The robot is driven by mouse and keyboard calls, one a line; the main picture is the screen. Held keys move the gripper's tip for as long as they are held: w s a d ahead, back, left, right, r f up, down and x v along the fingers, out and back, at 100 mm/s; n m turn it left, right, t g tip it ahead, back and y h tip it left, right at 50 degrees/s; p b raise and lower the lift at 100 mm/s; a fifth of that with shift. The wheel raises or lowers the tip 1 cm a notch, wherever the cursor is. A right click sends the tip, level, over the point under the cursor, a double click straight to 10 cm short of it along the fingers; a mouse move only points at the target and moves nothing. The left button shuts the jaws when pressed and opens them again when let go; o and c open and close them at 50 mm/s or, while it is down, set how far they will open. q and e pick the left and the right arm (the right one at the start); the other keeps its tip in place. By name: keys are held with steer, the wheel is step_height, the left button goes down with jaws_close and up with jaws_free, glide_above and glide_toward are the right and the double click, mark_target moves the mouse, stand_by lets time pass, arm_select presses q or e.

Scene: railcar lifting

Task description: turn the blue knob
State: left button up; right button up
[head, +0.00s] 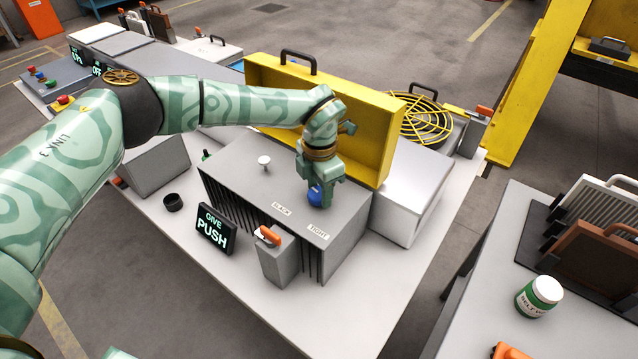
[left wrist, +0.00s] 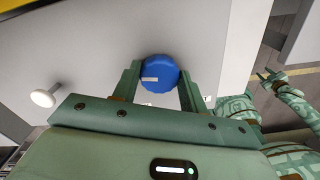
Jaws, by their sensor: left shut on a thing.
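The blue knob (head: 315,196) sits on top of a grey ribbed box (head: 255,186), near the labels SLACK (head: 282,208) and TIGHT (head: 318,231). My left gripper (head: 318,188) reaches down from above and is shut on the knob, hiding part of it. In the left wrist view the round blue knob (left wrist: 160,73) sits between the two green fingers, with a small pale mark on its face. My right gripper is not clearly in the head view; in the left wrist view a green arm with a gripper (left wrist: 268,77) shows at the right, small.
A white mushroom-shaped knob (head: 264,161) stands on the same box. A yellow open lid (head: 320,115) rises just behind. A GIVE PUSH display (head: 214,229) and a grey post with an orange switch (head: 272,251) stand in front. A second table (head: 490,290) is at right.

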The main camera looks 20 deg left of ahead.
arm_select(q)
steer(key=m+p, duration=0.1)
steer(key=m, duration=0.2)
steer(key=shift+r+m, duration=0.15)
steer(key=shift+m, duration=0.25)
steer(key=m, duration=0.3)
steer(key=shift+m, duration=0.3)
steer(key=m, duration=0.3)
steer(key=shift+m+p, duration=0.3)
steer(key=shift+p, duration=0.1)
steer(key=m, duration=0.3)
steer(key=shift+m, duration=0.3)
steer(key=m, duration=1.2)
steer(key=shift+a+m, duration=0.1)
steer(key=shift+m, duration=0.3)
steer(key=shift+b, duration=0.3)
steer(key=o, duration=1)
steer(key=shift+s, duration=0.1)
